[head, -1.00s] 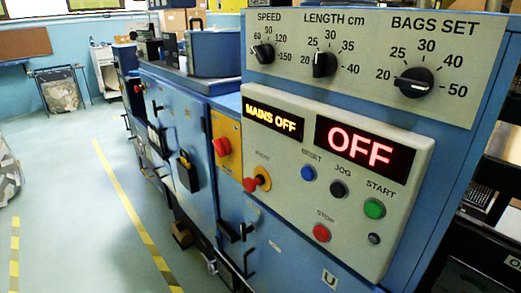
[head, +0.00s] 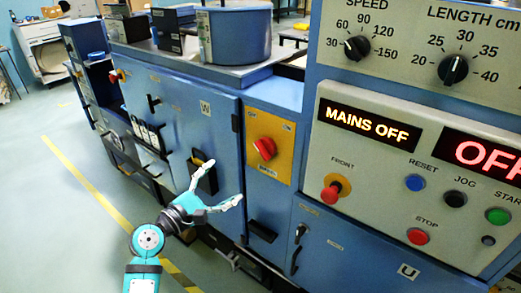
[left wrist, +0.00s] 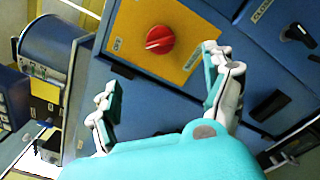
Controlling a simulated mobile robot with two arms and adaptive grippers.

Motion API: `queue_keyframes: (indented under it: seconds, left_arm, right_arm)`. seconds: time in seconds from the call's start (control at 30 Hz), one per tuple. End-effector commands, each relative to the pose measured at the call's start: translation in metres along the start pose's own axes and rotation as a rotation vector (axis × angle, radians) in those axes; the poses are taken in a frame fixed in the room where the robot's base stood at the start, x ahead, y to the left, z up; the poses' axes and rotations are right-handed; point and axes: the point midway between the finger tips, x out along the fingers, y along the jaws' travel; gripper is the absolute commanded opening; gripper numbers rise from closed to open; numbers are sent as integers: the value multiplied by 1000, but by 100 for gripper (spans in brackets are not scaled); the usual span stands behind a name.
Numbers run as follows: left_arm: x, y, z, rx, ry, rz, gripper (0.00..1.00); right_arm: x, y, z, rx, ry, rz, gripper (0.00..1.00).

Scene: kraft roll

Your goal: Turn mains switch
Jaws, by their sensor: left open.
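The mains switch is a red rotary knob (head: 265,148) on a yellow plate (head: 283,165), on the blue machine front left of the control panel. It also shows in the left wrist view as a red knob (left wrist: 160,40) on its yellow plate (left wrist: 185,68), beyond the fingertips. My left gripper (head: 226,183) is open and empty, below and left of the knob in the head view. In the left wrist view its fingers (left wrist: 160,80) are spread, apart from the knob. The display (head: 365,126) reads MAINS OFF. My right gripper is not in view.
The floor (head: 60,220) at left is clear, with a yellow line.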

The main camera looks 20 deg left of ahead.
Motion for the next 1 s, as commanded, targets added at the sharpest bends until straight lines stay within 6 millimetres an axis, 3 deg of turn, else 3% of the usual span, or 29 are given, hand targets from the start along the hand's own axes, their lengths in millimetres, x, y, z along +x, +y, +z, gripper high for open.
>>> queue_keyframes:
  seconds: [0.27,0.6,0.8,1.0]
  left_arm:
    - [55,1,2,0,-1,-1,85]
    - [128,0,0,3,1,-2,85]
    - [156,-1,-1,4,2,-2,85]
    - [166,-1,-1,5,2,-1,85]
  right_arm:
    - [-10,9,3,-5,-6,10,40]
    - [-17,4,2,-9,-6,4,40]
    - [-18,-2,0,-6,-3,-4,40]
    - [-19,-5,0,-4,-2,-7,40]
